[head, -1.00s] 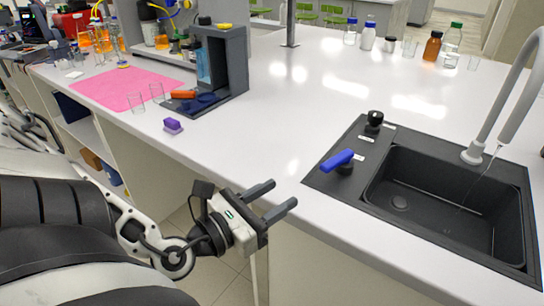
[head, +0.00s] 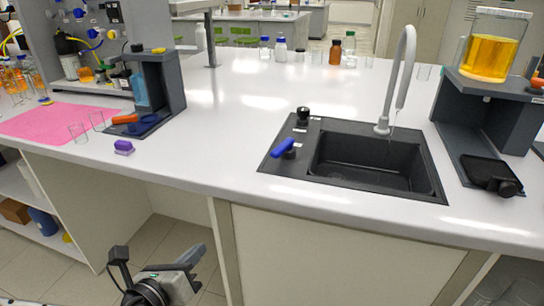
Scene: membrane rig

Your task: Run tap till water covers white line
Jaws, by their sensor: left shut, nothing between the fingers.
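The grey curved tap (head: 405,60) stands at the back right of the black sink (head: 372,165). A faint thin line below its spout may be water; I cannot be sure. A blue lever (head: 283,148) and a black knob (head: 303,113) sit on the sink's left deck. I cannot make out a white line or a water level in the basin. My left gripper (head: 192,262) is low in front of the counter, below its edge and well away from the lever; it is shut and empty. My right gripper is not in view.
A grey stand with a beaker of yellow liquid (head: 490,52) is right of the sink. At left are another grey stand (head: 168,85), a purple block (head: 124,146), clear glasses and a pink mat (head: 45,122). Bottles stand at the back. The counter left of the sink is clear.

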